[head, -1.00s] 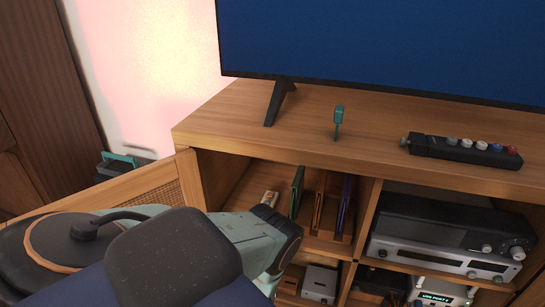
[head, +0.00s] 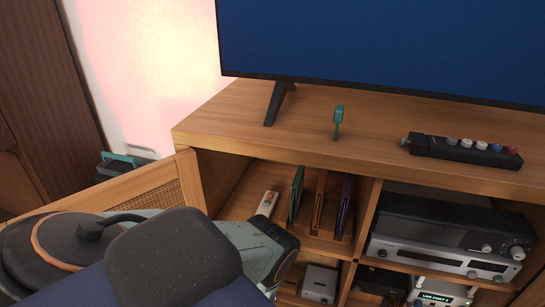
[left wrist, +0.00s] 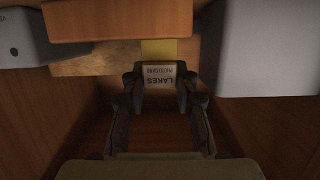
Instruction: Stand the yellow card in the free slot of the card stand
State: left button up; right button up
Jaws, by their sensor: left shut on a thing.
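The yellow card (left wrist: 159,50) shows in the left wrist view, with a pale label reading "LAKES PHOTO CARD". My left gripper (left wrist: 159,82) is shut on it, with a dark finger on each side. In the head view, my left arm reaches low in front of the cabinet's left side; its fingertips and the yellow card are hidden there. The wooden card stand (head: 322,243) is in the upper left compartment. A green card (head: 297,195), an orange card (head: 318,203) and a purple card (head: 344,205) stand upright in it. I cannot tell which slot is free. My right gripper is not in view.
A pale remote-like object (head: 267,204) lies left of the stand. A grey box (head: 320,283) sits in the compartment below. In the left wrist view, a grey box (left wrist: 250,50) and a grey device (left wrist: 22,40) flank the gripper, with a wooden piece (left wrist: 115,20) above.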

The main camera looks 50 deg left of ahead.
pick_arm(q)
jog(key=shift+f, duration=0.45)
jog(key=o, duration=0.9)
jog(key=shift+c, duration=0.2)
jog(key=shift+p+v, duration=1.55)
jog(key=shift+v, duration=1.45)
jog(key=shift+r, duration=0.1)
